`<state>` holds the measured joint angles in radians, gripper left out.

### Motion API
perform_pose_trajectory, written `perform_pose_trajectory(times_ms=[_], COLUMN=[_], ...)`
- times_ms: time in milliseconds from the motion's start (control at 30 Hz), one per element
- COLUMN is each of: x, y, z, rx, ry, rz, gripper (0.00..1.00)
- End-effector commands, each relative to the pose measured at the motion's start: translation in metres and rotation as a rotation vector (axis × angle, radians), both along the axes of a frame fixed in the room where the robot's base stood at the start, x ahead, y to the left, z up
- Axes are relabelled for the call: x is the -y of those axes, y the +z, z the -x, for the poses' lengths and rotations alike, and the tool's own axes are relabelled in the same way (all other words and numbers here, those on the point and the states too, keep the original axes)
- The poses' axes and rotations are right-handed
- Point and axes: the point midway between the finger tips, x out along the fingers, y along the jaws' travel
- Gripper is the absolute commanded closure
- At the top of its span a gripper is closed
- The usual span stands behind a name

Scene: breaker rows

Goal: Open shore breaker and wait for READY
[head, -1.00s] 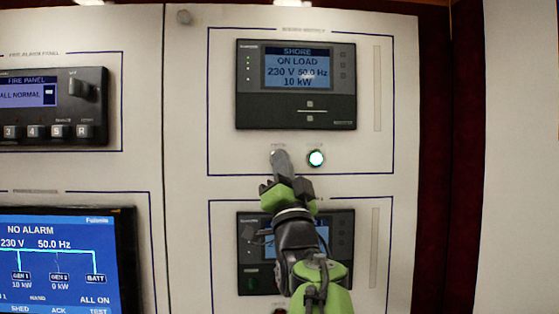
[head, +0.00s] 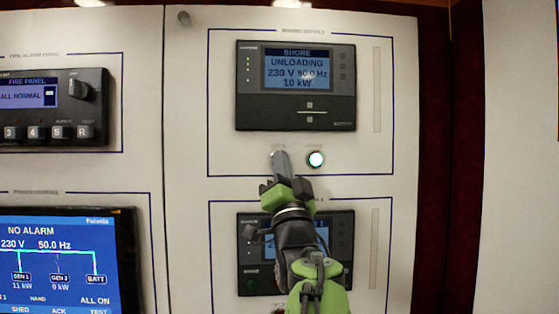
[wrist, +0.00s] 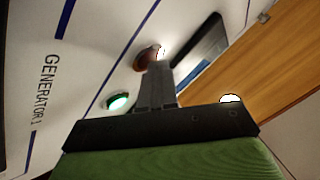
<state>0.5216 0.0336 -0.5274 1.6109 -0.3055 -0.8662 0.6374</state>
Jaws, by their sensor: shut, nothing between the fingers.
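The shore supply panel (head: 220,100) has a dark controller whose screen (head: 297,68) reads "SHORE UNLOADING 230 V 50.0 Hz 10 kW". Below it is a lit, whitish-green round button (head: 316,159); a green-lit button also shows in the wrist view (wrist: 118,101). My gripper (head: 280,157) is shut and empty, its fingertips at the button left of the lit one. In the wrist view, the fingertips (wrist: 157,58) are at a reddish-brown round button (wrist: 146,57), which they partly cover. I cannot tell if they are touching it.
A second, similar controller (head: 250,222) sits below, partly hidden by my arm. To the left are the fire panel (head: 40,95), reading "ALL NORMAL", and a power screen (head: 55,262), reading "NO ALARM", GEN 1 11 kW, GEN 2 0 kW.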

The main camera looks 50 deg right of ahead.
Motion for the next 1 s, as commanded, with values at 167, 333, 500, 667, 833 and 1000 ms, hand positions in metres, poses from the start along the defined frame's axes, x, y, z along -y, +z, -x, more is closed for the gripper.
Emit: perform_pose_trajectory(times_ms=[167, 333, 500, 667, 833, 1000], x=[0.0, -0.002, -0.009, -0.013, -0.012, -0.022], y=[0.0, -0.001, -0.003, -0.002, -0.001, -0.002], z=[0.0, 0.001, 0.008, 0.011, 0.011, 0.018], rx=[0.0, 0.001, 0.001, 0.0, 0.0, 0.003], ry=[0.0, 0.0, 0.0, -0.001, 0.0, 0.002], rz=[0.0, 0.0, 0.0, 0.001, 0.0, 0.002], gripper=[1.0, 1.0, 1.0, 1.0, 1.0, 1.0])
